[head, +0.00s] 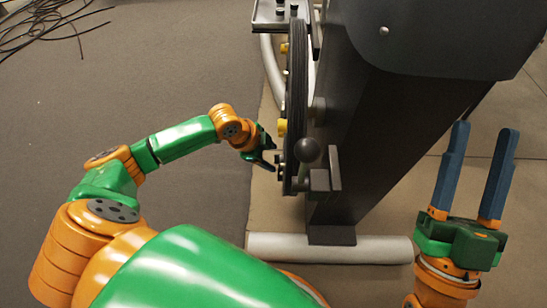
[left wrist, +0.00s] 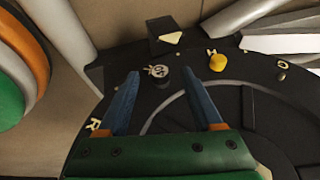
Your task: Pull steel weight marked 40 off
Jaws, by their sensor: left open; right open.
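A large dark disc (head: 297,90) stands edge-on at the side of the exercise machine. I cannot read a 40 on any piece, so I cannot tell which is the marked steel weight. In the head view my left gripper (head: 272,152) is open, close beside the disc's lower part. My right gripper (head: 485,131) is open and empty, right of the machine.
Yellow knobs (head: 282,127) stick out from the disc; one shows in the left wrist view (left wrist: 218,62). A dark ball knob (head: 307,150) sits by the disc's lower part. The machine's dark frame (head: 390,110) rises above a pale foot bar (head: 330,249). Cables (head: 45,22) lie far left.

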